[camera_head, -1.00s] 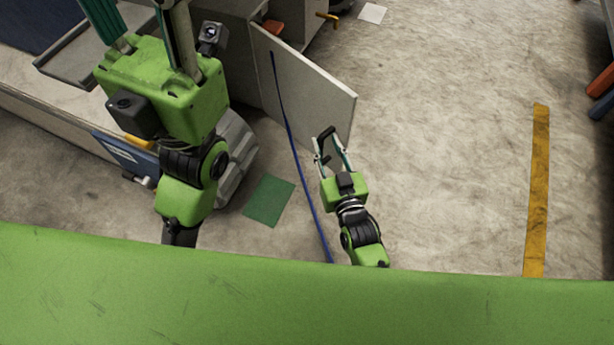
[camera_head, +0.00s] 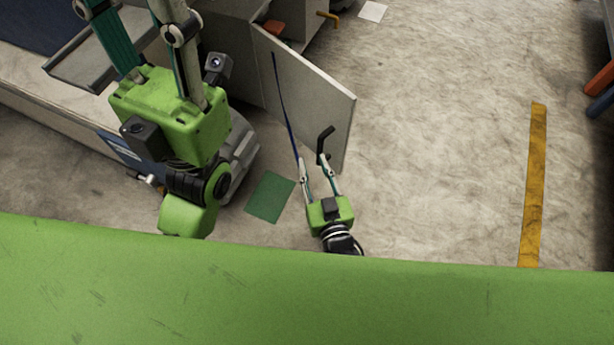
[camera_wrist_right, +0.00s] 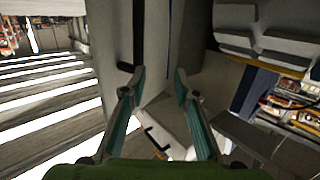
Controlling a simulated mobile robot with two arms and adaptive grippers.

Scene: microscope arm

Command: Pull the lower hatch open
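The lower hatch (camera_head: 312,88) is a pale grey panel, swung well out from its cabinet. A black bar handle (camera_head: 326,139) sits near its outer edge. My right gripper (camera_head: 313,163) is open, with its fingertips on the near side of the handle. One fingertip is close to the handle's lower end; I cannot tell if they touch. The wrist view shows the right gripper's fingers (camera_wrist_right: 161,74) apart with nothing between them. My left gripper shows large at upper left in the head view, its fingers (camera_head: 140,25) spread apart and its tips cut off by the top edge.
The cabinet (camera_head: 228,40) stands behind the hatch at the upper middle. A grey tray (camera_head: 85,70) is at upper left. A green mat (camera_head: 269,197) lies on the floor left of my right gripper.

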